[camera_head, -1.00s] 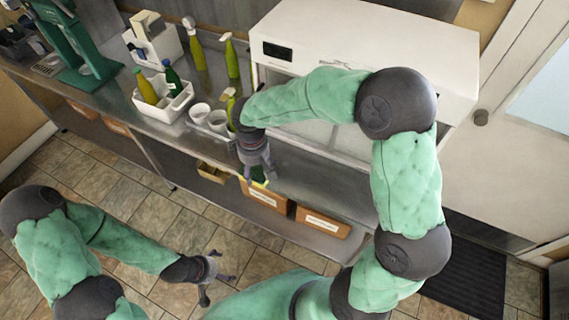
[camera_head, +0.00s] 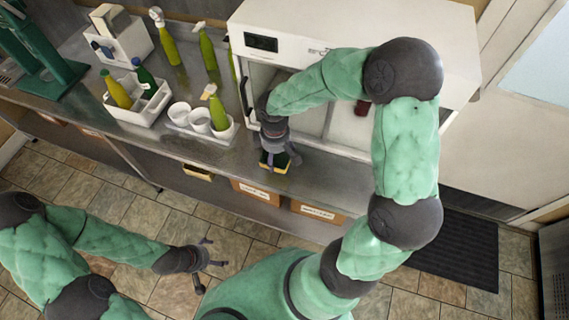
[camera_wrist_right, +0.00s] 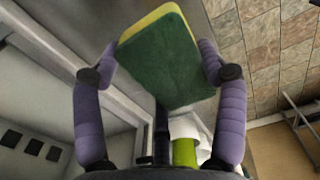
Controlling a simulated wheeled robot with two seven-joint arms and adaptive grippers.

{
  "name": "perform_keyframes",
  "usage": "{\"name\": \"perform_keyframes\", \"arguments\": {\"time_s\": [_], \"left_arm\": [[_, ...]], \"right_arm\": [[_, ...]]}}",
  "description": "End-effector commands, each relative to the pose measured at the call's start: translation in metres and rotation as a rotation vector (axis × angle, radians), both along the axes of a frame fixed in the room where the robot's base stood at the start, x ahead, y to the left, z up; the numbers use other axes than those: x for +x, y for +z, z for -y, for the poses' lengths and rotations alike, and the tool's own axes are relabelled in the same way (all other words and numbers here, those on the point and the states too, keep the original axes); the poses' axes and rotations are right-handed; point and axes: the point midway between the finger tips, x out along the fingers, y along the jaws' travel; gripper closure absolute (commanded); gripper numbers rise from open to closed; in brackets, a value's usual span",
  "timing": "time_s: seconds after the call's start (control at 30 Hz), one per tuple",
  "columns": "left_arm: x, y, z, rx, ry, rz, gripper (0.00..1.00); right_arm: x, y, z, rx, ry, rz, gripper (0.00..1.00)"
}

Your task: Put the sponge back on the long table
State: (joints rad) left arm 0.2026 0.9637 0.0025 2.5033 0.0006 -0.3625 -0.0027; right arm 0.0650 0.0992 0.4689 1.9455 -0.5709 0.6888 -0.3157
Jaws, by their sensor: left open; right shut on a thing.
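The sponge is yellow with a dark green scouring side. In the right wrist view the sponge (camera_wrist_right: 165,62) sits between the two fingers of my right gripper (camera_wrist_right: 160,70), which is shut on it. In the head view the sponge (camera_head: 272,166) shows below my right gripper (camera_head: 276,155), over the front part of the long table (camera_head: 225,160), in front of the white machine. I cannot tell whether it touches the tabletop. My left gripper (camera_head: 207,268) is open and empty, over the tiled floor at the lower left.
A white caddy (camera_head: 138,100) with bottles is further left. Labelled boxes (camera_head: 318,211) sit on the lower shelf.

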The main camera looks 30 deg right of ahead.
Motion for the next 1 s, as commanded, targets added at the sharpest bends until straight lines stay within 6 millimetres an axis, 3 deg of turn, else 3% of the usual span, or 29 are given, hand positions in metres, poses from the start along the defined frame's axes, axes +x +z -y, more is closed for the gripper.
{"name": "perform_keyframes", "arguments": {"time_s": [0.1,0.43,0.63,1.0], "left_arm": [[0.0,-0.004,0.0,0.0,0.0,0.0,0.11],[0.0,-0.008,0.0,0.0,0.0,0.0,0.11],[0.0,-0.017,0.0,0.0,0.0,0.0,0.11],[0.0,-0.019,0.0,0.0,0.0,0.0,0.11]], "right_arm": [[-0.004,-0.015,0.012,0.001,-0.003,0.001,0.58],[-0.009,-0.034,0.027,0.001,-0.003,0.001,0.58],[-0.008,-0.062,0.026,0.0,0.0,0.0,0.58],[-0.008,-0.065,0.025,0.001,-0.001,0.002,0.58]]}}
